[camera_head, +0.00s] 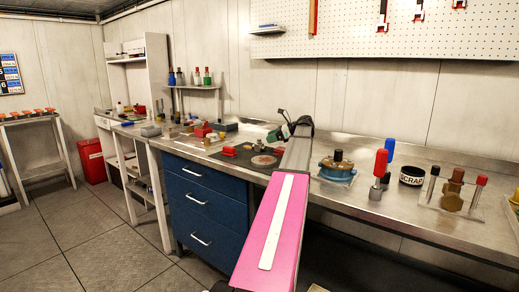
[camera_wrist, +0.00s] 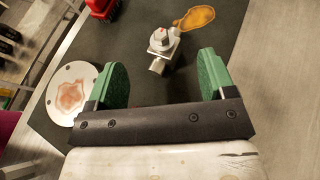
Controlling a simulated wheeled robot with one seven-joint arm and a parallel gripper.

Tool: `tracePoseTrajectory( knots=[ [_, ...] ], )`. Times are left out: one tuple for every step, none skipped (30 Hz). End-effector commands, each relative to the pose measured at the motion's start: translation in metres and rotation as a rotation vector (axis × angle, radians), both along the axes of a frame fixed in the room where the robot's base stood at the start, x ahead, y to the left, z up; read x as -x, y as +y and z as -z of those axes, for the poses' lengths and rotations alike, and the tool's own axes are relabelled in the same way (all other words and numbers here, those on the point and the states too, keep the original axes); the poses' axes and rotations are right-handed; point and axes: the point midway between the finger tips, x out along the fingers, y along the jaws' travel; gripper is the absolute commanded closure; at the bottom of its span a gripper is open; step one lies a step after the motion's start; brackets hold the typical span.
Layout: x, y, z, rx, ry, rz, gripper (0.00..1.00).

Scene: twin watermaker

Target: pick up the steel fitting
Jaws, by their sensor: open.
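The steel fitting (camera_wrist: 163,43) lies on a dark mat (camera_wrist: 215,40) in the wrist view. It is a small silvery angled piece with a round top bearing a red mark. My gripper (camera_wrist: 160,82) has two green fingers spread wide, with nothing between them. The fitting is ahead of the fingertips, about midway between them, and apart from them. In the head view, my gripper (camera_head: 279,132) is over the workbench, just above the mat (camera_head: 238,157).
A round metal flange (camera_wrist: 72,93) is left of my left finger, and a red object (camera_wrist: 101,8) is at the top left. A blue-and-bronze round part (camera_head: 337,170) stands right of my arm on the bench.

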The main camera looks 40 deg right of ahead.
Motion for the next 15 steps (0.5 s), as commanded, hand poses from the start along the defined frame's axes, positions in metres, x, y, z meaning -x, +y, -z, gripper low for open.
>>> tracePoseTrajectory(
  knots=[
    [-0.002, 0.002, 0.001, 0.000, 0.000, -0.001, 0.24],
    [-0.003, 0.003, 0.002, 0.000, 0.000, 0.000, 0.24],
    [-0.004, 0.004, 0.002, 0.000, 0.000, 0.000, 0.24],
    [-0.006, 0.005, 0.003, 0.000, 0.000, -0.001, 0.24],
    [-0.007, 0.006, 0.004, 0.000, 0.000, -0.001, 0.24],
    [-0.010, 0.009, 0.005, 0.000, 0.000, -0.001, 0.24],
    [-0.013, 0.011, 0.006, 0.000, 0.000, 0.000, 0.24],
    [-0.016, 0.014, 0.007, 0.001, -0.001, 0.000, 0.24],
    [-0.020, 0.017, 0.009, 0.000, 0.000, -0.001, 0.24],
    [-0.024, 0.020, 0.011, 0.000, 0.000, -0.001, 0.24],
    [-0.027, 0.023, 0.012, 0.000, 0.000, -0.002, 0.24],
    [-0.030, 0.027, 0.014, 0.000, 0.000, -0.001, 0.24],
    [-0.032, 0.029, 0.016, 0.000, 0.000, -0.001, 0.24],
    [-0.034, 0.031, 0.017, 0.001, -0.001, 0.000, 0.24],
    [-0.037, 0.033, 0.018, 0.001, -0.001, 0.000, 0.24]
  ],
)
